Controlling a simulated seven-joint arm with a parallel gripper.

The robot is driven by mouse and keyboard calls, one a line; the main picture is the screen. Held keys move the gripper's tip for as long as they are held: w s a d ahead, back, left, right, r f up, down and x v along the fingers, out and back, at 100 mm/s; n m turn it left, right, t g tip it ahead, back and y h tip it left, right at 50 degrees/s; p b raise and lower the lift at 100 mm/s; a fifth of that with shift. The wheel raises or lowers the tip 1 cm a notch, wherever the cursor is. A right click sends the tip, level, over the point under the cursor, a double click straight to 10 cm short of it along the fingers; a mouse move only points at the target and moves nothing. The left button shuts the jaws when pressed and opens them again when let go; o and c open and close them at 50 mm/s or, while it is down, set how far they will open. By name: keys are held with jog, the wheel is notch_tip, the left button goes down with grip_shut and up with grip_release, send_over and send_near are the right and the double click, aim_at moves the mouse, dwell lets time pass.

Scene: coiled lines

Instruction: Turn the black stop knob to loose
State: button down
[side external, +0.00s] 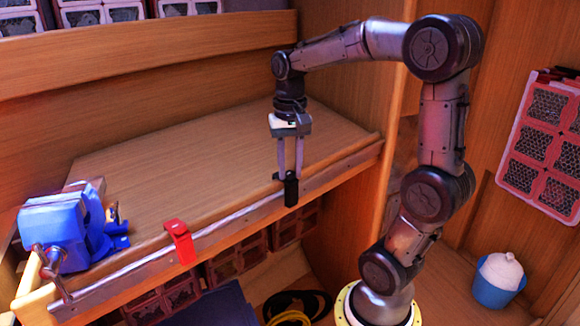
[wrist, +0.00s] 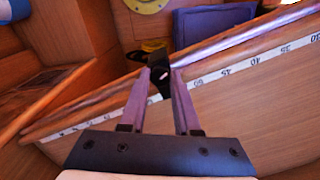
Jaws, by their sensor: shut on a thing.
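The black stop knob (side external: 291,191) is a dark upright piece at the front edge of the wooden bench, on the rail. My gripper (side external: 290,172) points down from above with its two fingers on the knob's upper part. In the wrist view the knob (wrist: 160,80) shows dark between and beyond the fingertips, and my gripper (wrist: 163,73) is shut on it. The fingers hide part of the knob. No mark for loose or tight is legible.
A red stop (side external: 180,242) sits farther left on the rail (side external: 130,273). A blue vice (side external: 65,232) stands at the bench's left end. The bench top (side external: 200,165) is clear. Coiled lines (side external: 298,305) lie below. A numbered scale (wrist: 225,77) runs along the edge.

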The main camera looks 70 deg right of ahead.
jog(key=n, duration=1.1)
jog(key=shift+r, duration=0.1)
jog(key=shift+n, duration=1.9)
jog(key=c, duration=0.6)
grip_release()
